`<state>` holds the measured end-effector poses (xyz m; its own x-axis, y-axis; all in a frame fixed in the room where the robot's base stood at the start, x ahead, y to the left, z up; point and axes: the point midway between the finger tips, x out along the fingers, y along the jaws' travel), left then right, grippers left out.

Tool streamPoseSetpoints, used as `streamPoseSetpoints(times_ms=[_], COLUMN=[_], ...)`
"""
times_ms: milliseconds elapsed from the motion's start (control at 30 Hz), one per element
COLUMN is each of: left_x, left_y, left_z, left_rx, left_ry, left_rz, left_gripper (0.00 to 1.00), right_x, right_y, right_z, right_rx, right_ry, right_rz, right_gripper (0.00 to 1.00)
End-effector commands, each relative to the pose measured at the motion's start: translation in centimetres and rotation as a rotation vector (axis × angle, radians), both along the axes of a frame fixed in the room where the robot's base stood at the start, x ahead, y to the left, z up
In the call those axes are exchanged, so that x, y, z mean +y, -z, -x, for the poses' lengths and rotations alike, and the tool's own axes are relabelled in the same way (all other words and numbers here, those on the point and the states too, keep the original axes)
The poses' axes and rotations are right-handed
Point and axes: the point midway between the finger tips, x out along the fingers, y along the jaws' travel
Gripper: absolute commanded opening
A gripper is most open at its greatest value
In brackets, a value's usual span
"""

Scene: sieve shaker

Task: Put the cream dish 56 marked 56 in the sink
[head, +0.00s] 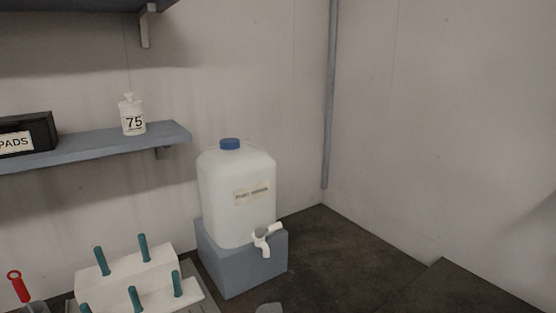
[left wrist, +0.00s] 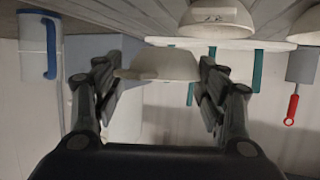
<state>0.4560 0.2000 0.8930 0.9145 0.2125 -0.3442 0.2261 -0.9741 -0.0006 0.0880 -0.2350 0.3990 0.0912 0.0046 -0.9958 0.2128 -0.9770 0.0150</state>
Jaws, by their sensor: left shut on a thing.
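In the left wrist view, my left gripper (left wrist: 158,85) is shut on a cream dish (left wrist: 160,64), which sits between its two fingers. No number can be read on this dish. A second cream dish (left wrist: 218,20) with a dark, unreadable mark stands beyond it at the top edge. Part of another cream dish (left wrist: 307,26) shows at the right edge. My left gripper is not clearly seen in the head view, and my right gripper is in neither view. The sink is not visible in either view.
A white water container (head: 236,190) with a tap sits on a grey block (head: 240,262). A white rack with teal pegs (head: 150,272) stands left of it. A shelf (head: 85,146) holds a bottle marked 75 (head: 132,117) and a black box (head: 30,130).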

Motion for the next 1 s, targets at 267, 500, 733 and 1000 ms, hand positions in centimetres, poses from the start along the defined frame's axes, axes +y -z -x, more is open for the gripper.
streamPoseSetpoints(times_ms=[267, 500, 733, 1000], left_x=[-0.1, -0.3, -0.5, -0.8], left_y=[1.9, 2.4, 2.6, 2.1], left_z=[0.2, 0.3, 0.6, 0.9], left_rx=[-0.003, -0.003, -0.003, -0.002], left_ry=[0.206, 0.338, 0.453, 0.585], left_rz=[-0.002, -0.005, -0.005, -0.005], left_gripper=[0.41, 0.41, 0.41, 0.41], right_x=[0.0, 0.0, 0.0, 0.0], right_y=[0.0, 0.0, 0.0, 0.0], right_z=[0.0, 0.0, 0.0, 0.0], right_rx=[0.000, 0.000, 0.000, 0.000], right_ry=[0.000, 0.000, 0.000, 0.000], right_rz=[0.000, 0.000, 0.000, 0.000], right_gripper=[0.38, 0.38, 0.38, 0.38])
